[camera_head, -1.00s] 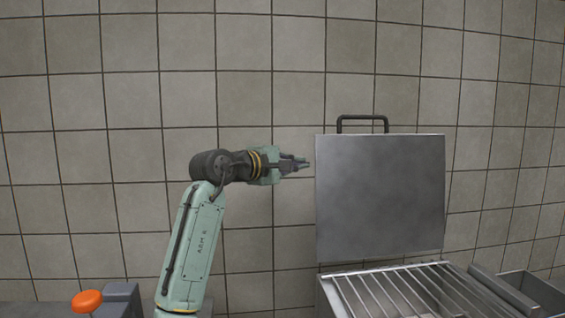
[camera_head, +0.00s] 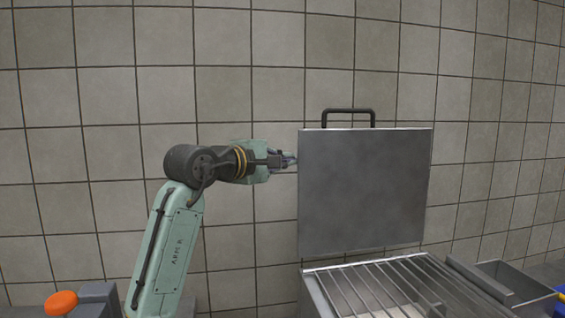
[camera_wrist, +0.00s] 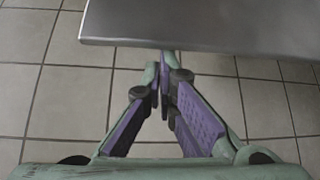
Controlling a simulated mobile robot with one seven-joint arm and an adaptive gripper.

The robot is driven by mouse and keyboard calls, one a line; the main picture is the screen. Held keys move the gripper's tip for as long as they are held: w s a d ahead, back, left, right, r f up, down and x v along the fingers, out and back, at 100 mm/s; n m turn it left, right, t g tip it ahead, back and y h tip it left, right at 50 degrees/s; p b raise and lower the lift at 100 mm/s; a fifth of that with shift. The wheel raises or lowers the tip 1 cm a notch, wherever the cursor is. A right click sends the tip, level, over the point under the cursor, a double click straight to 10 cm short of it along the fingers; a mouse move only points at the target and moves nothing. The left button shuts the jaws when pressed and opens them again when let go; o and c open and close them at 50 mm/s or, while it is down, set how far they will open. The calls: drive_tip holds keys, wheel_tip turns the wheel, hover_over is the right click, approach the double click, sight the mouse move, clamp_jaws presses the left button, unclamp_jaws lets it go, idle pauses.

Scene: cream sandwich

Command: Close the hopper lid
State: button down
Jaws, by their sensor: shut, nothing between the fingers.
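The hopper lid (camera_head: 365,192) is a flat grey metal plate standing upright, open, with a dark bar handle (camera_head: 348,111) on its top edge. Below it is the hopper (camera_head: 312,290), its opening covered by a metal grate (camera_head: 385,285). My gripper (camera_head: 292,160) points right in the head view, its tips at the lid's left edge in the upper part. I cannot tell whether they touch the lid. In the wrist view my gripper (camera_wrist: 165,75) is shut and empty, with purple finger pads, and the lid's edge (camera_wrist: 200,25) crosses just beyond the fingertips.
An orange button (camera_head: 61,303) on a grey box is at the lower left. A metal tray (camera_head: 505,283) adjoins the hopper on the right, with something blue and yellow at the far right edge. A tiled wall (camera_head: 230,70) stands behind.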

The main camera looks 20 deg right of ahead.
drive_tip(key=shift+s+a+r, duration=0.1)
drive_tip(key=shift+s+a, duration=0.1)
drive_tip(key=shift+s, duration=0.75)
drive_tip(key=shift+s+a, duration=0.15)
drive_tip(key=shift+s, duration=0.75)
